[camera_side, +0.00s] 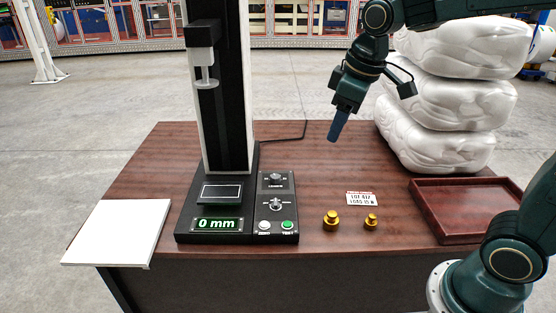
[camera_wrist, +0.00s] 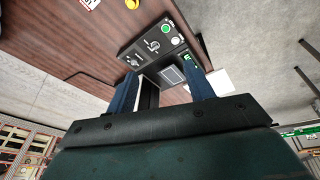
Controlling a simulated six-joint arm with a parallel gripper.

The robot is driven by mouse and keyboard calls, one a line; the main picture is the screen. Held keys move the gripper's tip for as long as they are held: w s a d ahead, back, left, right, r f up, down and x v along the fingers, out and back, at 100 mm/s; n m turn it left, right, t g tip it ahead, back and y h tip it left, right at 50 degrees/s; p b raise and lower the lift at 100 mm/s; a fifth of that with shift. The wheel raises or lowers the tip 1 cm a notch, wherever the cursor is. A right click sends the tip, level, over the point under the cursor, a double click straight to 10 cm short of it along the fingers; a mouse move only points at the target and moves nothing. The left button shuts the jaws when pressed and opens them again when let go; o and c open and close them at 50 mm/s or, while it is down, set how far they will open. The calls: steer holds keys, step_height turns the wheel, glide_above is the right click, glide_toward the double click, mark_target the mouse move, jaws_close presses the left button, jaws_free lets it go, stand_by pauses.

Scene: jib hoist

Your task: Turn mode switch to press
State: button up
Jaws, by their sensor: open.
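The control panel (camera_side: 277,208) is on the right of the black machine base. It carries a round dark knob (camera_side: 276,178) at the top and a silver switch (camera_side: 276,203) in the middle; their small labels are unreadable, so I cannot tell which is the mode switch or its setting. A white button (camera_side: 264,226) and a green button (camera_side: 287,225) sit below. The wrist view also shows the silver switch (camera_wrist: 153,45) and knob (camera_wrist: 132,61), beyond the fingertips. My gripper (camera_side: 336,138) is open and empty, above the table, right of the panel and apart from it.
The machine's tall column (camera_side: 228,90) stands left of the panel, with a display (camera_side: 216,224) reading 0 mm. Two brass weights (camera_side: 331,220) and a label card (camera_side: 360,198) lie to the right. A red-brown tray (camera_side: 465,184) and stacked white bags (camera_side: 450,95) are farther right.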

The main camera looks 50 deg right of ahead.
steer(key=w+f+n+g, duration=0.2)
steer(key=w+f, duration=0.4)
steer(key=w, duration=0.4)
steer(key=n+g, duration=0.1)
steer(key=n, duration=0.2)
glide_above(276, 201)
step_height(276, 201, down, 12)
steer(key=shift+s, duration=0.1)
steer(key=shift+f, duration=0.1)
step_height(276, 201, down, 14)
steer(key=shift+r, duration=0.15)
steer(key=shift+c, duration=0.2)
steer(key=c, duration=0.9)
